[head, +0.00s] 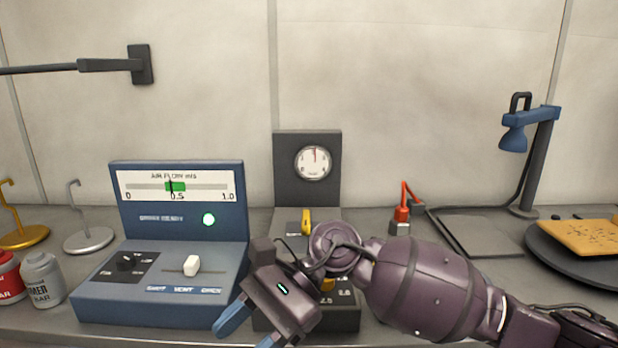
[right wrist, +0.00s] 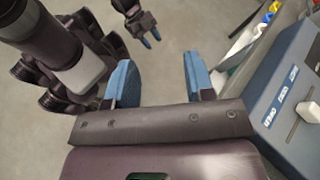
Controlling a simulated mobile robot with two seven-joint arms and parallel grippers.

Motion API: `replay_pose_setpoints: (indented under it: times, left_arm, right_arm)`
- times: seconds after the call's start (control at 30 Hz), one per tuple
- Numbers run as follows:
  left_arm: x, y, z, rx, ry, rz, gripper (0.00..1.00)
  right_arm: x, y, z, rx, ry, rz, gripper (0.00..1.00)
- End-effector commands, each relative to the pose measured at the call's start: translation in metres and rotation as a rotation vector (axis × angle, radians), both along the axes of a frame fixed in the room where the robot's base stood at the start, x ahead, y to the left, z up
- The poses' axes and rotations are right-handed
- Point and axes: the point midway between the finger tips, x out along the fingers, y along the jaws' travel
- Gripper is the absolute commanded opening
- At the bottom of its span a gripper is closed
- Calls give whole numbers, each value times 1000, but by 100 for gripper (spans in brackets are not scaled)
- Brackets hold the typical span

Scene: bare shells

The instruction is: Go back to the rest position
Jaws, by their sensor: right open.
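My right arm comes in from the right in the head view. Its gripper (head: 250,330) hangs in front of the blue console's right side, tilted down and to the left. In the right wrist view the right gripper (right wrist: 161,82) has its two blue fingers wide apart, with nothing between them and bare floor beyond. My left gripper (right wrist: 151,40) shows small at the top of the right wrist view, low over the floor. Its blue fingertips look close together, and whether they touch is unclear. The left gripper is not in the head view.
The blue console (head: 180,245) with a white slider (head: 191,265) stands close beside the right gripper. A dark gauge box (head: 308,165) is partly hidden behind my arm. A red-topped plug (head: 401,215), a blue lamp (head: 530,140) and a dark round plate (head: 575,262) stand right.

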Motion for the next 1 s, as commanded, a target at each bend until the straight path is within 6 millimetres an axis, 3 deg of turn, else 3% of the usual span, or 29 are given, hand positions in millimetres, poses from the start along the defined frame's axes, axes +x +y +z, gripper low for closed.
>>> replay_pose_setpoints:
  times: [0.2,0.47,0.77,1.0]
  left_arm:
    - [-6,1,4,0,5,5,43]
    - [-2,0,13,-5,-14,9,43]
    - [1,-2,20,-11,-25,15,43]
    - [1,-1,23,-10,-28,15,43]
  right_arm:
    - [-12,3,7,161,430,-211,49]
    - [0,-17,9,325,970,-446,49]
    - [28,-71,-18,507,1627,-679,49]
    - [38,-135,-70,680,2163,-819,49]
